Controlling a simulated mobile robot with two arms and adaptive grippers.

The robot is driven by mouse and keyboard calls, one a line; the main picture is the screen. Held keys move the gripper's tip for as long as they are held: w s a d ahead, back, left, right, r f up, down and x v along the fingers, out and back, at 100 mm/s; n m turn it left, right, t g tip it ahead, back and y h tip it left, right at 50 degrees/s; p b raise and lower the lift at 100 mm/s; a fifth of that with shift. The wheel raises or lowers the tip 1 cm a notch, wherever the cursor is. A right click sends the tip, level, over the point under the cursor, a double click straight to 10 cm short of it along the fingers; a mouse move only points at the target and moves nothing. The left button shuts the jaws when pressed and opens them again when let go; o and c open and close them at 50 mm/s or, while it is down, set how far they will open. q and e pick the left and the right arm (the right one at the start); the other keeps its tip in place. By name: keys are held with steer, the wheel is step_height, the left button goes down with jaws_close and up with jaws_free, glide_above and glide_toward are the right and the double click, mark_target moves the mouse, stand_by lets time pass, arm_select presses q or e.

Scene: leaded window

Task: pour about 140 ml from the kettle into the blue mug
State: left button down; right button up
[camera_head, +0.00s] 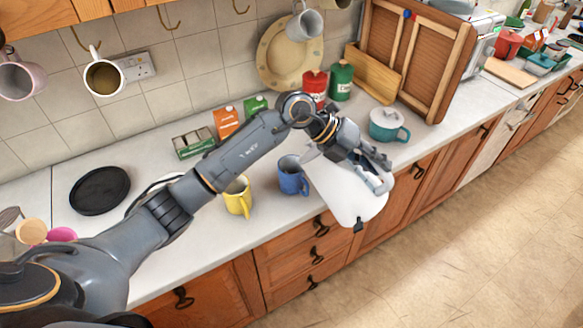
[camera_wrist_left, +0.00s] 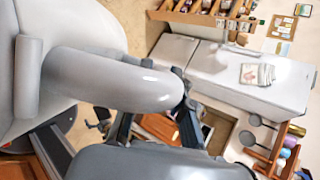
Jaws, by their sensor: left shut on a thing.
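The white kettle (camera_head: 342,195) is held at the front edge of the counter, to the right of the blue mug, and looks tilted. My left gripper (camera_head: 378,172) is shut on its handle; in the left wrist view the thick pale handle (camera_wrist_left: 115,80) runs to between the fingers (camera_wrist_left: 182,108), with the kettle body (camera_wrist_left: 70,25) at the left. The blue mug (camera_head: 292,177) stands upright on the counter, close beside the kettle's left side. The kettle's spout, any stream and the level in the mug cannot be made out. My right gripper is not in view.
A yellow mug (camera_head: 238,198) stands left of the blue mug. A teal-and-white lidded pot (camera_head: 387,127) stands behind the kettle. Boxes (camera_head: 228,121) and red (camera_head: 315,88) and green (camera_head: 341,82) tins stand near the wall. A black disc (camera_head: 99,190) lies at left.

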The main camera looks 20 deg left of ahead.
mark_target(365, 155)
arm_select(q)
steer(key=shift+w+a+r+h+b, duration=0.25)
steer(key=shift+a+r+h+b, duration=0.1)
steer(key=shift+a+h+b, duration=0.3)
steer(key=shift+w+a+r+n+h+b, duration=0.15)
steer(key=shift+a+r+n+h+b, duration=0.25)
steer(key=shift+a+r+h+b, duration=0.35)
steer(key=shift+r, duration=0.1)
steer(key=shift+a+r, duration=0.1)
steer(key=shift+a, duration=0.05)
steer(key=shift+w+a+r+h+b, duration=0.25)
steer(key=shift+a+r+h+b, duration=0.55)
steer(key=shift+a+r, duration=0.15)
steer(key=shift+w+a+r+n+h, duration=0.1)
steer(key=shift+a+r+n+h, duration=0.1)
steer(key=shift+a, duration=0.2)
steer(key=shift+w+a+r+n+h, duration=0.1)
steer(key=shift+a+r+n+h, duration=0.1)
steer(key=shift+a, duration=0.2)
stand_by(0.5)
